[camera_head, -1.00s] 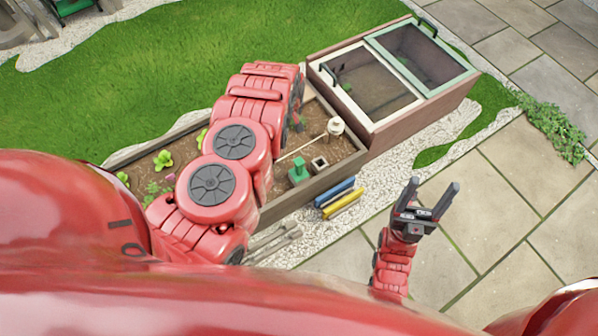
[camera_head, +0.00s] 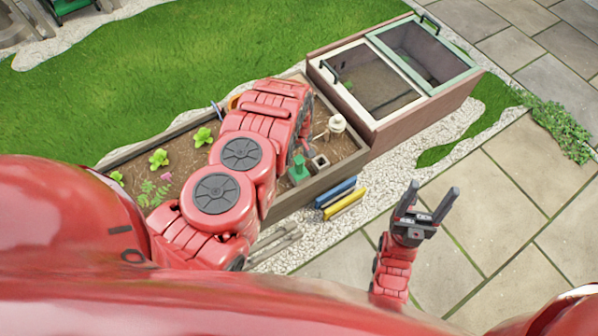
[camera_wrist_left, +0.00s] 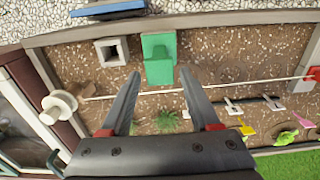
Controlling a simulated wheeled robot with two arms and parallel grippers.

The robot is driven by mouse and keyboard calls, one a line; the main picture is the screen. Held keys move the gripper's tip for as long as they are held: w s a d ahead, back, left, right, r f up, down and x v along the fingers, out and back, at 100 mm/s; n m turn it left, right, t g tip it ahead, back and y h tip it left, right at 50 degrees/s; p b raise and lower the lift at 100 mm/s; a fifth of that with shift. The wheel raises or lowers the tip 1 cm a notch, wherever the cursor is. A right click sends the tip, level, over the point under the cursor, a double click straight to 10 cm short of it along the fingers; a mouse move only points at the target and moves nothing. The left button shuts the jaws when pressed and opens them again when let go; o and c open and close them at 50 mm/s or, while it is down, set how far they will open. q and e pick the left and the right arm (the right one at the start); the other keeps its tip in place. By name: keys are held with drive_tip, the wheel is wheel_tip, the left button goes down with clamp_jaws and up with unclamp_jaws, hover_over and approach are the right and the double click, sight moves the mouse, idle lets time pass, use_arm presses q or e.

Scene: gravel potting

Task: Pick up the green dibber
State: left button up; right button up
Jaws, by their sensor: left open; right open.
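The green dibber (camera_head: 299,168) stands at the front right of the soil bed in the head view. It also shows in the left wrist view (camera_wrist_left: 158,58), a green block with a wider part and a narrower part. My left gripper (camera_wrist_left: 160,76) is open and empty in the wrist view, with its fingertips at either side of the dibber's lower end, apart from it. In the head view its fingers are hidden by my arm. My right gripper (camera_head: 432,192) is open and empty over the paving, right of the bed.
A small square pot (camera_wrist_left: 112,52) stands beside the dibber. A white reel (camera_wrist_left: 60,107) has a line stretched across the soil. Blue and yellow bars (camera_head: 342,198) lie on gravel outside the bed. A lidded cold frame (camera_head: 385,80) adjoins at the right. Seedlings (camera_head: 159,159) grow left.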

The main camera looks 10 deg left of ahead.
use_arm(q)
drive_tip(key=f, duration=0.2)
drive_tip(key=f+b, duration=0.2)
drive_tip(key=f, duration=0.1)
drive_tip(key=shift+s+d+f, duration=0.3)
drive_tip(key=shift+s+f, duration=0.05)
drive_tip(key=shift+r, duration=0.1)
clamp_jaws()
